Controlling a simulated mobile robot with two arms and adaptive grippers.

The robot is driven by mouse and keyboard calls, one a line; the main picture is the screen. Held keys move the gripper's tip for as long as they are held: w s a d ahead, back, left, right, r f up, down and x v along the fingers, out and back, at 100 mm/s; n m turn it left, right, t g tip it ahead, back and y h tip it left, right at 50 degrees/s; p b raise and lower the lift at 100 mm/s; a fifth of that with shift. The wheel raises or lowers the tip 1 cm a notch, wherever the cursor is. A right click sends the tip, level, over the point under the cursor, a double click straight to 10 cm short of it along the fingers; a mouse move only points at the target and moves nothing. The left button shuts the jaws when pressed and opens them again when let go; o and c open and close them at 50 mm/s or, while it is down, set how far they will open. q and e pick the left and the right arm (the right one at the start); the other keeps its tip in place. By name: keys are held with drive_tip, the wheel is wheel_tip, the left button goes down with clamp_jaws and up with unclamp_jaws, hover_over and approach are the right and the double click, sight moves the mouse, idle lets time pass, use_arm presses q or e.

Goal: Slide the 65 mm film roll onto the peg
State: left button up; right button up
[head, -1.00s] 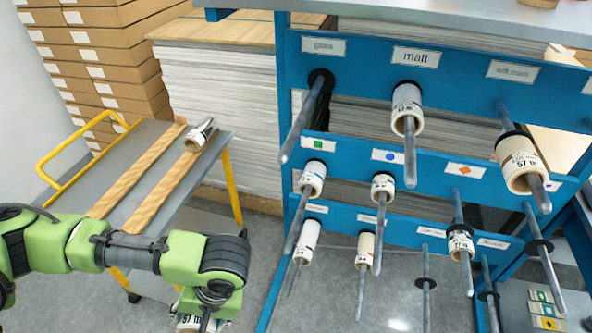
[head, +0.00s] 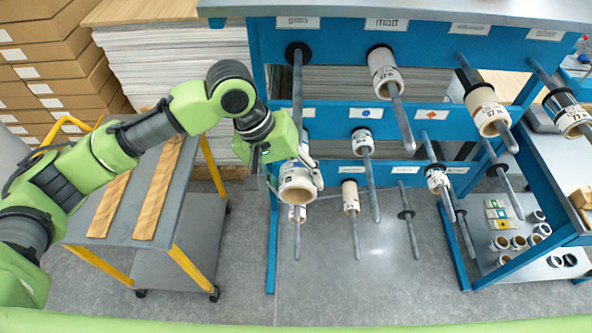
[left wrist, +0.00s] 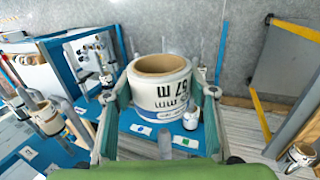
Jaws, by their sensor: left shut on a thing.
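My left gripper (head: 300,168) is shut on a white film roll (head: 296,186) with a tan core. The roll is in front of the blue rack's left side, its open bore facing the head camera. In the left wrist view the roll (left wrist: 160,98) sits between both fingers (left wrist: 162,120), with "57 m" and "mm" printed on it; its width figure is not legible. A bare peg (head: 298,88) sticks out under the top-left label, above the held roll. No peg shows through the roll's bore. My right gripper is not in view.
The blue rack (head: 340,32) has several other pegs, some carrying rolls such as the one under "matt" (head: 384,72). A grey trolley (head: 190,190) with wooden strips stands left. A roll (left wrist: 302,154) shows at the wrist view's lower right. Open floor lies in front.

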use_arm(q)
drive_tip(key=shift+w+r, duration=0.1)
drive_tip(key=shift+w, duration=0.15)
drive_tip(key=shift+w+a+b, duration=0.1)
drive_tip(key=shift+w+b, duration=0.15)
drive_tip(key=shift+b, duration=0.25)
drive_tip(key=w+b, duration=0.1)
drive_tip(key=w, duration=0.4)
drive_tip(key=w+b, duration=0.2)
drive_tip(key=w, duration=0.3)
drive_tip(key=shift+r, duration=0.2)
drive_tip(key=shift+w, duration=0.7)
drive_tip(key=shift+w+f+p, duration=0.15)
drive_tip(key=shift+w+p, duration=0.15)
drive_tip(key=shift+w, duration=0.35)
